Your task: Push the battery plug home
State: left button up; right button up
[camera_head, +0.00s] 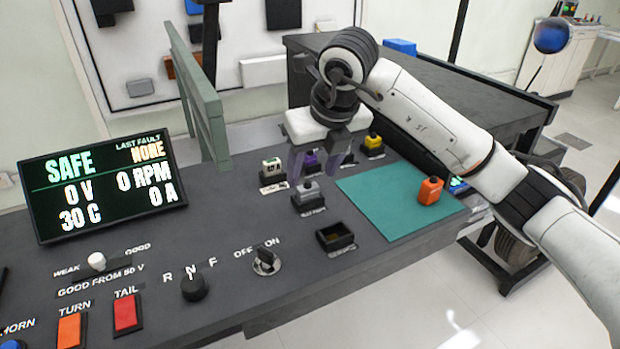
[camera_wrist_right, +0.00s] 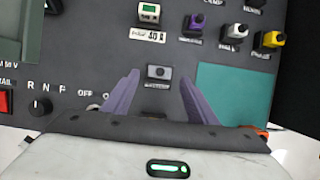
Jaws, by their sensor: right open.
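My right gripper (camera_head: 318,164) is open with its purple fingers pointing down over the console. In the right wrist view its fingertips (camera_wrist_right: 160,80) lie on either side of a grey plug or connector (camera_wrist_right: 158,72), with a gap on both sides. The grey plug also shows in the head view (camera_head: 307,194), in a dark socket with a label in front. I cannot read which label marks the battery plug, nor tell how deep the grey plug sits. My left gripper is not in view.
Plugs in white-green (camera_head: 272,168), purple (camera_wrist_right: 195,22), white (camera_wrist_right: 235,32) and yellow (camera_head: 373,141) stand nearby. An empty dark socket (camera_head: 336,237) is in front. A screen (camera_head: 102,187) reads SAFE, 0 V.

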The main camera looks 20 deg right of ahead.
jog(key=v, duration=0.8)
jog(key=shift+f, duration=0.1)
